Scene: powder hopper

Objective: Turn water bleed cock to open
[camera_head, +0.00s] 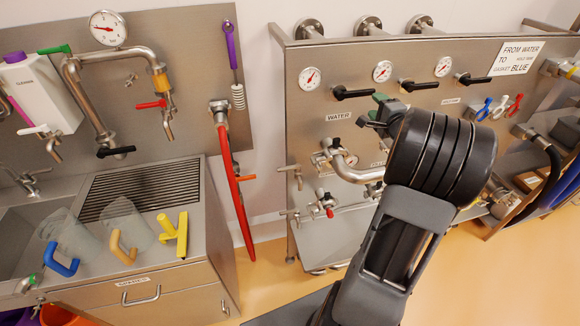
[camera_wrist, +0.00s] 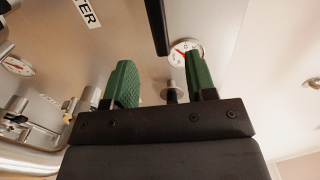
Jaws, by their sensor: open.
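The steel panel (camera_head: 340,75) carries a WATER label (camera_head: 338,116), also partly seen in the wrist view (camera_wrist: 85,12). A black lever handle (camera_head: 353,93) sits above the label. I cannot tell which is the water bleed cock. My gripper (camera_head: 378,112) is in front of the panel, right of the label. In the wrist view its green fingers (camera_wrist: 158,62) are open, with nothing held. A black lever (camera_wrist: 157,25) shows beyond the fingertips, and a dark knob (camera_wrist: 174,92) shows between the fingers.
My arm hides part of the panel's right side. Blue, white and red handles (camera_head: 500,107) are right of my gripper. A sink counter with jugs (camera_head: 68,235) stands at the left. Floor between counter and panel is clear.

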